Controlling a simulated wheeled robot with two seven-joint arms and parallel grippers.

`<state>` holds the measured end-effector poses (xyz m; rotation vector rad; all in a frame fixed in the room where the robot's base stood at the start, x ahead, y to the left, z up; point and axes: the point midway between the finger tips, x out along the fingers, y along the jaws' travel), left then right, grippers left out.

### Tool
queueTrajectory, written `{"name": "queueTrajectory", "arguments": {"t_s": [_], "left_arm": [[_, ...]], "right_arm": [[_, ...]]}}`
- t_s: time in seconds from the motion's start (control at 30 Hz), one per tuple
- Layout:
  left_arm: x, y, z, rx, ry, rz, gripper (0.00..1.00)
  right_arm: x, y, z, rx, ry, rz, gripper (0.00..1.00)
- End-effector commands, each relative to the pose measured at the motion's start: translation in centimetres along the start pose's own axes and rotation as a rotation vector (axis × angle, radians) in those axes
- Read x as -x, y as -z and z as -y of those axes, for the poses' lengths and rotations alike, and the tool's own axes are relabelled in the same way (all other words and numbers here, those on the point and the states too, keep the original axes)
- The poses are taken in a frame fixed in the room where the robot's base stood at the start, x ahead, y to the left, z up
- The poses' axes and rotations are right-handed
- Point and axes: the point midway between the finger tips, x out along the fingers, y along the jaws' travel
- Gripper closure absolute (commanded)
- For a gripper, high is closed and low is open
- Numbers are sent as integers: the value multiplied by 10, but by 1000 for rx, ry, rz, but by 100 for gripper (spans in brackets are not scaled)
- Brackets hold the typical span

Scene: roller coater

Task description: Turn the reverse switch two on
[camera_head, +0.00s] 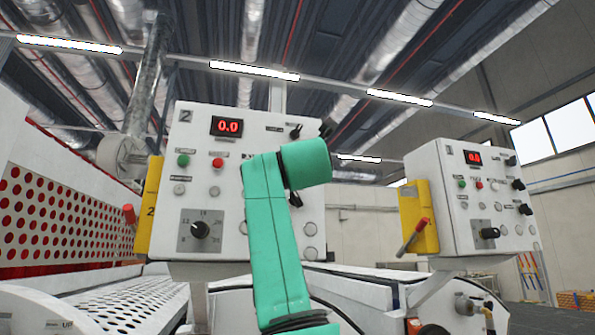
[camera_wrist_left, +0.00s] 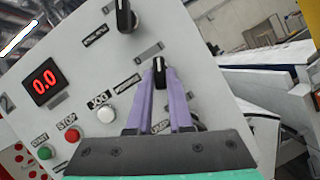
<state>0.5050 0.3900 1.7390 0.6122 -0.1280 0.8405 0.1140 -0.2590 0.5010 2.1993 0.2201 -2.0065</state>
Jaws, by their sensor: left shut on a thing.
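Control panel 2 (camera_head: 240,255) is a white box with a red 0.0 display (camera_head: 227,127), and it fills much of the left wrist view. There, the purple fingers of my left gripper (camera_wrist_left: 160,80) are closed around a small black rotary switch (camera_wrist_left: 158,64), whose tip shows between them. A second black rotary switch (camera_wrist_left: 125,16) sits on the same panel above and to the left. The labels beside both switches are too small or tilted to read surely. In the head view my green arm covers part of the panel and hides the gripper. My right gripper is not in view.
The panel also has a white jog button (camera_wrist_left: 106,113), a red stop button (camera_wrist_left: 72,135) and a green start button (camera_wrist_left: 45,152). A similar panel 1 (camera_head: 455,230) stands at the right.

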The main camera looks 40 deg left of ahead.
Motion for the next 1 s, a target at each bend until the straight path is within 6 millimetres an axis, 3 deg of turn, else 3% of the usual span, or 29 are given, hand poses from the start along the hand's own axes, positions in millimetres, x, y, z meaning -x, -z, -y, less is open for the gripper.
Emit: {"name": "queueTrajectory", "arguments": {"t_s": [0.63,0.67,0.73,1.0], "left_arm": [[0,-2,-3,-59,21,4,100],[0,-2,-3,-59,21,4,78],[0,-2,-2,-59,21,4,51],[0,-1,-1,-59,24,1,51]], "right_arm": [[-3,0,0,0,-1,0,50],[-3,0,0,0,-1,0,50],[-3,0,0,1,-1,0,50],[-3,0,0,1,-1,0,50]]}}
